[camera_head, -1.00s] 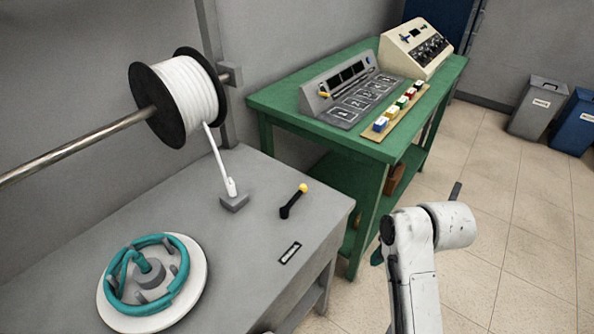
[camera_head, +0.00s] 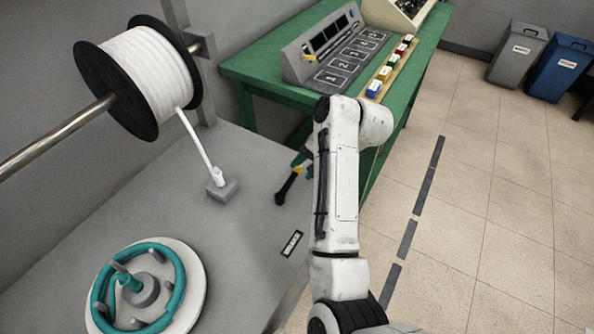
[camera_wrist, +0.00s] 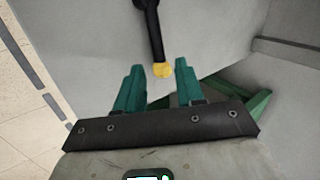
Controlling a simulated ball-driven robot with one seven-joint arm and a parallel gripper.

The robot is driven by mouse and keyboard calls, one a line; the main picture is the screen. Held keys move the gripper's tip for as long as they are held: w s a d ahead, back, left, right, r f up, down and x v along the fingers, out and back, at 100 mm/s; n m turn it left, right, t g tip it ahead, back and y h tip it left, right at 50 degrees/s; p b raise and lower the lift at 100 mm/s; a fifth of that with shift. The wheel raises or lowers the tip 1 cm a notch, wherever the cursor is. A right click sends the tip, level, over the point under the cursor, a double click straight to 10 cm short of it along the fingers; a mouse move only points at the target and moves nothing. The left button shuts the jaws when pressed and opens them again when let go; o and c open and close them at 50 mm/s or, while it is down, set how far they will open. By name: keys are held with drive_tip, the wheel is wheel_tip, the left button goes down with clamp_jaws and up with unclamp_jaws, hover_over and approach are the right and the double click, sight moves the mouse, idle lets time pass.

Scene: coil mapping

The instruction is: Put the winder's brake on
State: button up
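The brake lever (camera_head: 288,186) is a short black bar with a yellow knob on the grey bench, beside a small black-and-white label (camera_head: 291,243). My gripper (camera_head: 302,161) is at the knob end, partly hidden by my arm. In the wrist view, its two teal fingers (camera_wrist: 161,80) are open. The yellow knob (camera_wrist: 162,69) lies between the fingertips in the picture, with gaps on both sides; I cannot tell how deep it sits. The winder (camera_head: 197,285), a white disc with pegs and a teal ring, is at the lower left.
A spool of white cord (camera_head: 150,75) hangs on a rod, its cord running down to a grey block (camera_head: 222,190) on the bench. A green table (camera_head: 262,70) with a panel and coloured blocks stands behind. Bins are at the back right; the floor at right is mostly clear.

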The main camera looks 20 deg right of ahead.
sight(296, 174)
drive_tip(key=shift+x, duration=2.1)
drive_tip(key=shift+s, duration=0.1)
clamp_jaws()
